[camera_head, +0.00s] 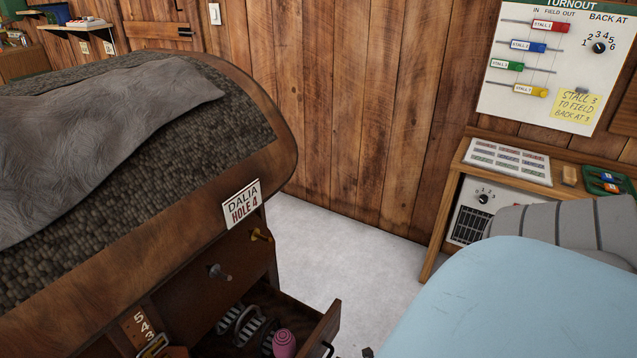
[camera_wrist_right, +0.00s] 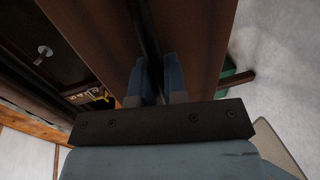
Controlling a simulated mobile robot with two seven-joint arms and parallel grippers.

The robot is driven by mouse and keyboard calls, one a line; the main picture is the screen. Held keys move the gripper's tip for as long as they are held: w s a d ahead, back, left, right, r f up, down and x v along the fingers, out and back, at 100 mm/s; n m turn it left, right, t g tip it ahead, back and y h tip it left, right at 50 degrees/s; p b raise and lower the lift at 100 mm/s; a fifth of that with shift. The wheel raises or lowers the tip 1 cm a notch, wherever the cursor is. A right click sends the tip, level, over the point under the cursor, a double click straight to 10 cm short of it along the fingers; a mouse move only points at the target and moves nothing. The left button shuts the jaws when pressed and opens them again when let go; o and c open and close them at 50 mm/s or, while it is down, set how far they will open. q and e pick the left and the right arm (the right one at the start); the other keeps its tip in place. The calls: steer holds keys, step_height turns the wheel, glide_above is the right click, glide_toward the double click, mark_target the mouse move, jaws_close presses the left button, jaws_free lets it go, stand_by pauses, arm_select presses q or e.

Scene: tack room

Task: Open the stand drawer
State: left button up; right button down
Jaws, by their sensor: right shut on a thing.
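The wooden stand (camera_head: 130,290) fills the left of the head view. Its drawer (camera_head: 322,328) stands pulled out at the bottom, with grey coiled or ridged items (camera_head: 243,325) and a pink rounded item (camera_head: 285,343) inside. In the right wrist view, my right gripper's blue fingers (camera_wrist_right: 156,82) are shut on the dark bar handle (camera_wrist_right: 146,38), against the brown drawer front (camera_wrist_right: 195,45). In the head view my right arm covers the lower right, and the fingers are not clearly seen. My left gripper is not in view.
A grey-blue cloth (camera_head: 110,110) lies on the stand's rounded top. A wooden desk (camera_head: 442,225) stands at the right. Pale floor (camera_head: 335,250) is clear between them.

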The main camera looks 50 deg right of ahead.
steer(key=c, duration=1.2)
jaws_free()
arm_select(q)
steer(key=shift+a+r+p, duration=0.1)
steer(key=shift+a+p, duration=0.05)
steer(key=shift+p, duration=0.65)
arm_select(e)
steer(key=v, duration=1.3)
steer(key=shift+s+d+r, duration=0.1)
steer(key=shift+s, duration=0.25)
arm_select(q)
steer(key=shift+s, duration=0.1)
arm_select(e)
steer(key=shift+s, duration=0.1)
